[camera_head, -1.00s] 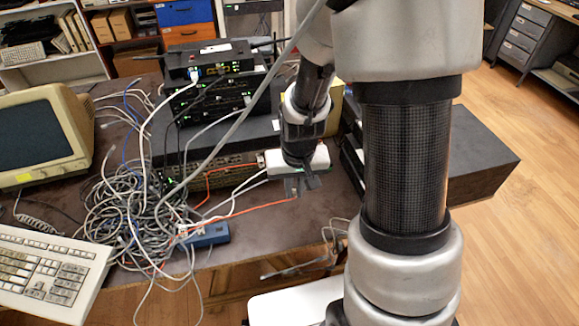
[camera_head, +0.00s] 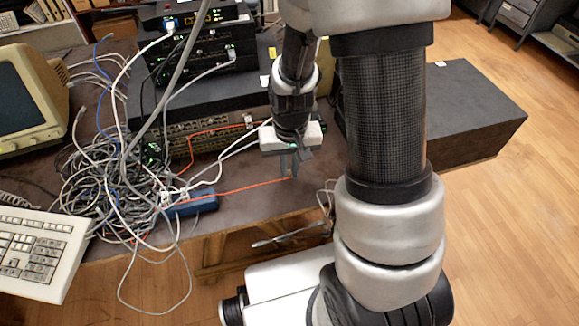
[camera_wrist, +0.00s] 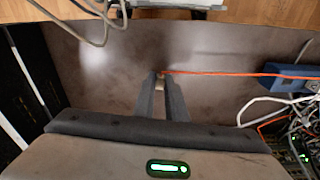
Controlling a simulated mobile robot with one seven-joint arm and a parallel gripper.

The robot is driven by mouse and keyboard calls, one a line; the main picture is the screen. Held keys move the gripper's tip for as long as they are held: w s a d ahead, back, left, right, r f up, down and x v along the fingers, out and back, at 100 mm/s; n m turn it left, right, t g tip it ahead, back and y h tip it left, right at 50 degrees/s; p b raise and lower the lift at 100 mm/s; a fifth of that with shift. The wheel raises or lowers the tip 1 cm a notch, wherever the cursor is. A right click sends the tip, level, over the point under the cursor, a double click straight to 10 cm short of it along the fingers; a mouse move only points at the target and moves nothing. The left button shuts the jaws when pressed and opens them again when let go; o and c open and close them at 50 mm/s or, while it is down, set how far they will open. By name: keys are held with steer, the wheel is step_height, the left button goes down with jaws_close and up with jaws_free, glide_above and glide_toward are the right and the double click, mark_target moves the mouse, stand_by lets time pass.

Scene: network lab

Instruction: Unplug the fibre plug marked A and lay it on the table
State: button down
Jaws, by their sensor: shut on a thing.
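My gripper (camera_head: 290,172) is shut on a small fibre plug (camera_wrist: 160,82) at the end of an orange cable. The plug shows as a small pale piece between the fingertips in the wrist view, and its mark cannot be read. Its orange cable (camera_head: 235,188) runs left to the blue box (camera_head: 195,203) on the table. The gripper is over the bare brown table (camera_head: 245,205), near the front edge. Whether the plug touches the table is hard to tell.
Stacked network devices (camera_head: 200,50) stand behind the gripper, with another orange cable (camera_head: 205,132) at the lower one. A grey cable tangle (camera_head: 110,180) and a keyboard (camera_head: 35,250) lie left. Bare table shows around the gripper in the wrist view.

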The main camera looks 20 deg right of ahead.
steer(key=shift+f, duration=0.65)
steer(key=c, duration=1.7)
jaws_free()
steer(key=shift+r, duration=0.15)
steer(key=r+p, duration=0.1)
steer(key=r, duration=0.4)
steer(key=r+p, duration=0.1)
steer(key=r, duration=0.5)
steer(key=s+r+p, duration=0.1)
steer(key=r+p, duration=0.1)
steer(key=r, duration=0.4)
steer(key=shift+s+a+r, duration=0.1)
